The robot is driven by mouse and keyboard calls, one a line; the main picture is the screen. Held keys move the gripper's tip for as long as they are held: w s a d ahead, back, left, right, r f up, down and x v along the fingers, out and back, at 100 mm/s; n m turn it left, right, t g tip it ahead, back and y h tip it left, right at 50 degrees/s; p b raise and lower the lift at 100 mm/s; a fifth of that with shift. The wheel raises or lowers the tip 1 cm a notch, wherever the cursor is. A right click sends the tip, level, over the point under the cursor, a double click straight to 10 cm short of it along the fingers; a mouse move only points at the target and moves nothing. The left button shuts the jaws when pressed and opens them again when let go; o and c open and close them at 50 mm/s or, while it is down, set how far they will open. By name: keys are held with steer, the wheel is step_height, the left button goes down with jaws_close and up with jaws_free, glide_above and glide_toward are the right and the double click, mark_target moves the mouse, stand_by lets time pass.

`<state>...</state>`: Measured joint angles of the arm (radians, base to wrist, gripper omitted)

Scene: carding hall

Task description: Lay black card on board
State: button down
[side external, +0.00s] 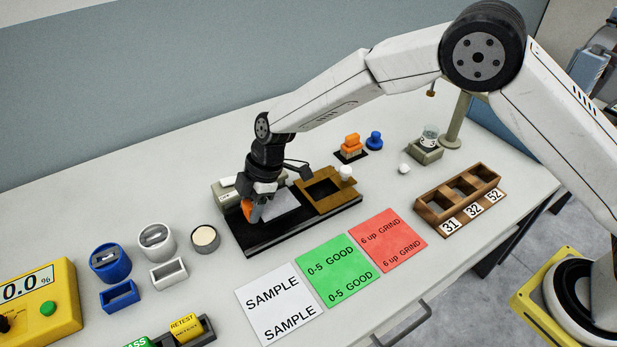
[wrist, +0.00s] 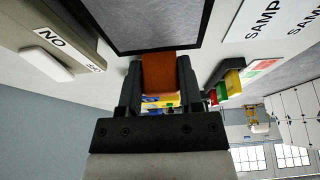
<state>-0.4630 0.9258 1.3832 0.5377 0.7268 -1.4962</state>
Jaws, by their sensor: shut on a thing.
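My gripper (side external: 257,207) is low over the left part of the black board (side external: 250,243) in the side view. It is shut on an orange block (wrist: 158,72), which shows between the fingers in the wrist view. A little of the orange shows beside the fingers in the side view. A grey panel (side external: 281,205) lies on the board just right of my gripper. In the wrist view a grey panel with a dark border (wrist: 150,20) lies beyond the orange block. I cannot make out a separate black card. The underside of the orange block is hidden.
A brown frame (side external: 339,202) with a white knob covers the board's right part. A cream box (side external: 223,192) stands close behind my gripper. SAMPLE, green and red cards (side external: 278,303) lie in front. A wooden rack (side external: 430,214) stands right, a round cup (side external: 206,238) left.

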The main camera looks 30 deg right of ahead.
mark_target(250, 228)
steer(key=shift+w+a+f, duration=0.25)
steer(key=shift+w+f, duration=0.25)
steer(key=shift+f, duration=0.1)
steer(key=shift+w+a+f, duration=0.1)
steer(key=shift+w+f, duration=0.05)
steer(key=shift+f, duration=1.65)
steer(key=shift+f, duration=0.15)
steer(key=shift+c, duration=1.3)
jaws_free()
